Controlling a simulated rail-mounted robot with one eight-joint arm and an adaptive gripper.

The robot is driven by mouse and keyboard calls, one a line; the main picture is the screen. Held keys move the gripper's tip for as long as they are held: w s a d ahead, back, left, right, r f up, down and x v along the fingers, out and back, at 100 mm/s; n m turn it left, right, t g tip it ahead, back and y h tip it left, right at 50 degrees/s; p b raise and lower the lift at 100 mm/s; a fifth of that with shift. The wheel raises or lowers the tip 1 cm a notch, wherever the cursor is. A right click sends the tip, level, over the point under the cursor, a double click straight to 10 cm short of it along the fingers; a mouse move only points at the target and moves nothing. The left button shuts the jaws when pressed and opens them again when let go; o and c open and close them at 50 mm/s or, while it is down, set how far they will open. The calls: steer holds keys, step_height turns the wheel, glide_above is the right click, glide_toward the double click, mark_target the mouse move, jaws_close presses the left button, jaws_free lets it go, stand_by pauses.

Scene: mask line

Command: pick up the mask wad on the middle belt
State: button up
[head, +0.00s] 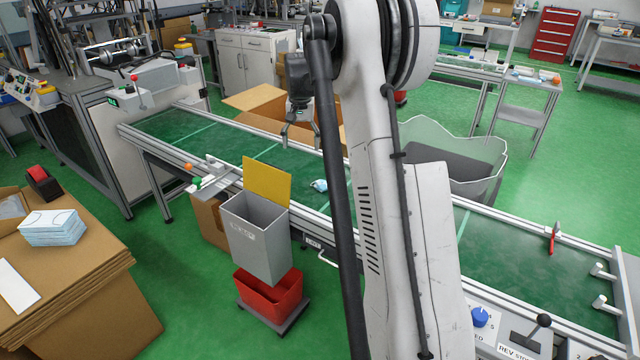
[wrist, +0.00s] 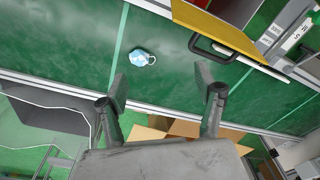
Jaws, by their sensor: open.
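The mask wad (head: 319,185) is a small light-blue and white crumpled bundle on the green belt (head: 273,155), just left of my arm in the head view. In the wrist view the mask wad (wrist: 141,58) lies on the belt, above and left of the fingertips, next to a pale line across the belt. My gripper (head: 300,138) hangs above the belt's far side in the head view. In the wrist view its two fingers (wrist: 168,92) are spread wide with nothing between them. The gripper is apart from the wad.
A grey bin (head: 257,238) with a raised yellow lid (head: 266,180) stands at the belt's near edge, above a red crate (head: 268,295). Cardboard boxes (head: 262,100) and a clear-lined container (head: 445,160) stand beyond the belt. Red-handled pliers (head: 552,240) lie at the right.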

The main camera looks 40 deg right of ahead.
steer(key=m+p, duration=0.1)
glide_above(322, 181)
steer(key=a, duration=0.1)
step_height(322, 181, down, 7)
steer(key=shift+g, duration=0.4)
steer(key=f+b, duration=0.1)
steer(key=f, duration=0.3)
steer(key=f+b, duration=0.1)
steer(key=f, duration=0.3)
steer(key=shift+s+d+f, duration=0.1)
steer(key=shift+d+f, duration=0.1)
steer(key=shift+f, duration=0.2)
steer(key=shift+d+f+b, duration=0.2)
steer(key=shift+f+b, duration=0.75)
steer(key=shift+f, duration=1.65)
steer(key=shift+c, duration=0.2)
steer(key=c, duration=0.7)
steer(key=shift+c, duration=0.2)
